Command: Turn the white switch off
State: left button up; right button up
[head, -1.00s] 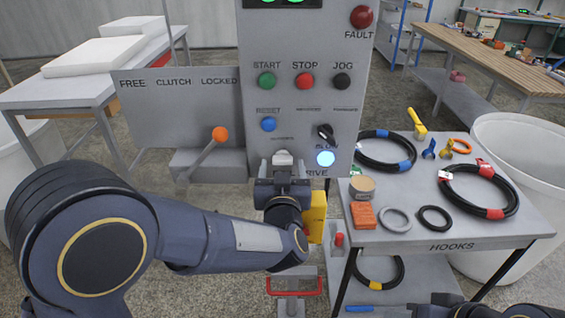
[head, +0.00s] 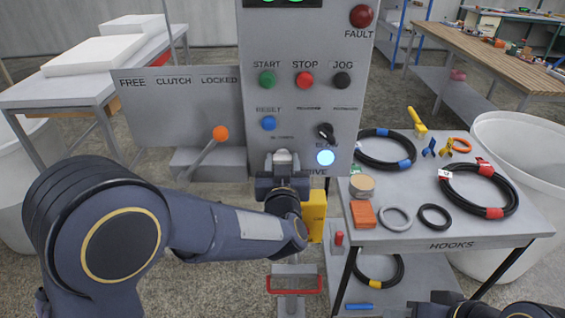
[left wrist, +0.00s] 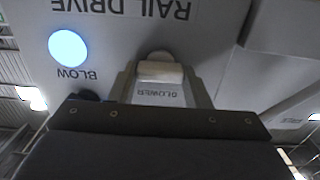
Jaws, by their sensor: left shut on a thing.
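The white switch (head: 283,155) is on the lower front of the grey control cabinet, left of a lit blue-white lamp (head: 325,157). In the left wrist view the switch (left wrist: 160,72) shows close up, with an upside-down BLOWER label by it. The lamp also glows there (left wrist: 68,48), next to the word BLOW. My left gripper (head: 283,168) is at the switch from below and in front, shut on it. The gripper hides part of the switch and of the lettering below. My right gripper is not clearly in view; only part of my right arm shows at the bottom right.
A black rotary knob (head: 325,132) and the blue RESET button (head: 268,124) are just above. An orange-knobbed lever (head: 220,133) stands to the left. A yellow object (head: 316,215) is close to my left wrist. A grey table (head: 470,222) with hoses is at right.

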pick_arm(q)
jog(key=n+b, duration=0.7)
jog(key=shift+a+f+b, duration=0.1)
jog(key=shift+f+b, duration=0.05)
jog(key=shift+b, duration=0.2)
jog(key=shift+n+b, duration=0.7)
jog(key=shift+n, duration=0.3)
jog(key=o, duration=1)
